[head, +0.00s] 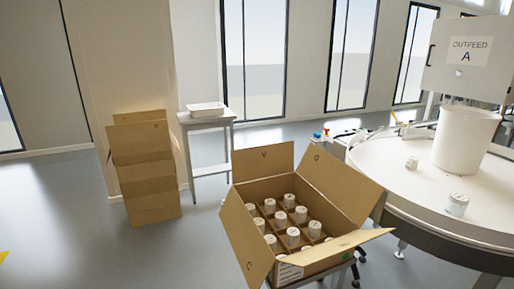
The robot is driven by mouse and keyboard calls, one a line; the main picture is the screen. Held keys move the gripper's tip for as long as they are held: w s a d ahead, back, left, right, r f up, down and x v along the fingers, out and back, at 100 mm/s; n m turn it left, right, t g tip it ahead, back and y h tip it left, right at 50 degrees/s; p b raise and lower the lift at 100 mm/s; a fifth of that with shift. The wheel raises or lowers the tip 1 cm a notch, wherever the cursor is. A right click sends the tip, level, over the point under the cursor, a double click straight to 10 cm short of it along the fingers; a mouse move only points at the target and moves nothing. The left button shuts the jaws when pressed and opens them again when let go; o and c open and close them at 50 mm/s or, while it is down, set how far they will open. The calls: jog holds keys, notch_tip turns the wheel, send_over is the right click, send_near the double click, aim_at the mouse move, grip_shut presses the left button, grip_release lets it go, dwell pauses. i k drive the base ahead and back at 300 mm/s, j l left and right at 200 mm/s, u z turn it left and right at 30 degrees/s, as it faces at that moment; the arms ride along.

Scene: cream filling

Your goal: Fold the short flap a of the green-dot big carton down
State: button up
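A big open carton (290,255) stands in the lower middle of the head view, on a stand with dark legs. Several white-lidded jars sit inside it between cardboard dividers. All its flaps are raised or spread outward: the back flap (262,163) stands up, the right flap (340,184) leans outward, the left flap (243,238) leans outward, and the front flap (342,250) sticks out low to the right. Small marks show on the flaps, too small to read surely. I make out no green dot. My gripper is not in view.
A round white table (400,185) with a white bucket (465,138) and small jars (456,205) stands close on the right. Stacked cartons (148,190) stand on the left. A side table (207,122) holds a white tray (206,108). Floor left of the carton is clear.

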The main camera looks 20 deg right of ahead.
aim_at(248, 165)
jog(key=i+j, duration=1.25)
jog(key=i, duration=0.25)
jog(key=i+j+z, duration=0.15)
jog(key=i+j, duration=0.3)
jog(key=i+j+z, duration=0.15)
jog(key=i+j, duration=0.3)
jog(key=i+j+z, duration=0.15)
jog(key=i+j, duration=0.25)
jog(key=j, duration=0.25)
jog(key=z, duration=0.8)
